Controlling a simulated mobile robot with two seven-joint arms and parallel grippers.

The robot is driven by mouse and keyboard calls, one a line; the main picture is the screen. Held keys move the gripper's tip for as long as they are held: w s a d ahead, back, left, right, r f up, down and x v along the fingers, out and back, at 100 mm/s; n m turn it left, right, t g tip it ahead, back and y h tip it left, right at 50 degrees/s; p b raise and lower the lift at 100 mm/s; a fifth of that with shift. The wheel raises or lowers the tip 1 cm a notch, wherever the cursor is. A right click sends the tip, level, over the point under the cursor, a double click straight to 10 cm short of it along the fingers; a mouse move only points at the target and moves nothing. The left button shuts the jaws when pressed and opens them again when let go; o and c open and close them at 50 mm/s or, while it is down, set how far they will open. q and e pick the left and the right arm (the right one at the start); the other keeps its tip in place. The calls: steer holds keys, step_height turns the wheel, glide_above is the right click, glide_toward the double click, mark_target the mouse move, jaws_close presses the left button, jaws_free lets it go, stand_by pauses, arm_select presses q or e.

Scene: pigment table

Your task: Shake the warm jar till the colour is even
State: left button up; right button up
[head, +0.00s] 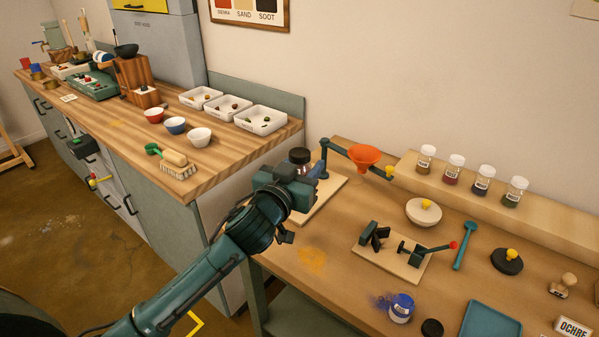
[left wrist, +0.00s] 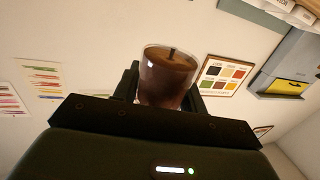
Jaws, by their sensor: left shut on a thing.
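My left gripper (head: 301,173) is raised over the far left part of the right-hand table. It is shut on a clear jar (head: 300,157) with a dark top, partly hidden by the gripper. In the left wrist view the jar (left wrist: 168,76) sits between the two dark fingers (left wrist: 166,95). Its contents look dark reddish brown, with a lighter brown end and a short dark mark there. I cannot tell whether the colour is fully even. My right gripper is not in view.
An orange funnel (head: 365,157) on a stand is just right of the gripper. A clamp board (head: 392,262), a bowl (head: 423,213) and a tipped blue jar (head: 401,308) with spilt powder lie on the table. Several labelled jars stand on the back ledge (head: 560,217). A higher counter (head: 225,160) is left.

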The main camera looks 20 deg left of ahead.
mark_target(303, 148)
arm_select(q)
step_height(303, 148, up, 4)
steer(key=shift+r, duration=0.1)
step_height(303, 148, down, 5)
steer(key=shift+r, duration=0.35)
